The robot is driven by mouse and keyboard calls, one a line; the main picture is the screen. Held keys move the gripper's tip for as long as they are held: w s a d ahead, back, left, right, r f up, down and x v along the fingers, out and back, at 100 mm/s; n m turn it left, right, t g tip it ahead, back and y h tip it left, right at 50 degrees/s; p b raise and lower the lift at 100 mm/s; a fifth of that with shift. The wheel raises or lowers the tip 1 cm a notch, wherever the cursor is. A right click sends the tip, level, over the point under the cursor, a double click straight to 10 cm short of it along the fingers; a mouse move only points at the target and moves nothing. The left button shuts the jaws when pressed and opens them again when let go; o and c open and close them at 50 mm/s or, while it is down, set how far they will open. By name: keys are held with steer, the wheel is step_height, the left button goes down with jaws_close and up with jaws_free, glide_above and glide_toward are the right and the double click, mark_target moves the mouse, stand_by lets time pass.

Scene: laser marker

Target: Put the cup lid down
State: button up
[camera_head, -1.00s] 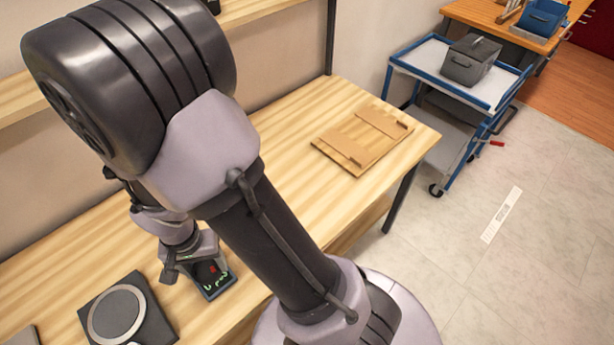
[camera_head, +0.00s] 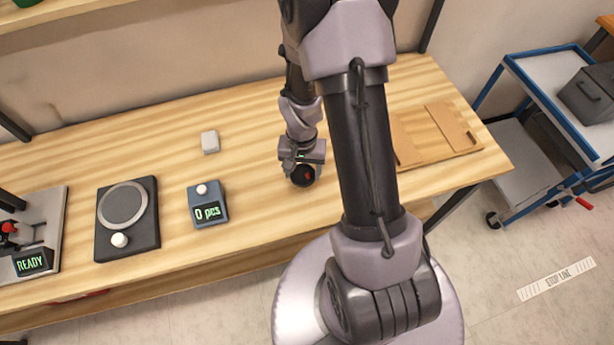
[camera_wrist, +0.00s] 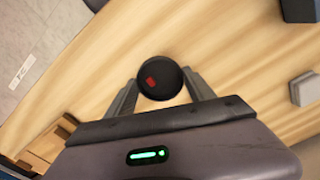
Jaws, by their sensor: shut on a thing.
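My gripper (camera_head: 302,166) is shut on a round black cup lid (camera_head: 302,176) with a small red mark. In the wrist view the lid (camera_wrist: 160,78) sits between the two fingertips of my gripper (camera_wrist: 161,88). The lid is over the wooden table (camera_head: 255,240). I cannot tell whether it touches the tabletop.
A wooden tray (camera_head: 424,150) lies right of my gripper, partly behind my arm. Left are a small white block (camera_head: 210,142), a counter box reading "0 pcs" (camera_head: 208,212), a black device with a round plate (camera_head: 126,206) and a "READY" machine (camera_head: 34,263). Bare tabletop lies left of my gripper.

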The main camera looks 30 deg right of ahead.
mark_target(306, 175)
steer(key=shift+d+f, duration=0.15)
steer(key=shift+d, duration=0.3)
step_height(306, 175, down, 4)
steer(key=shift+d+r+b, duration=0.1)
steer(key=shift+r+b, duration=0.1)
steer(key=shift+b, duration=0.7)
steer(key=shift+r, duration=0.15)
steer(key=o, duration=1.3)
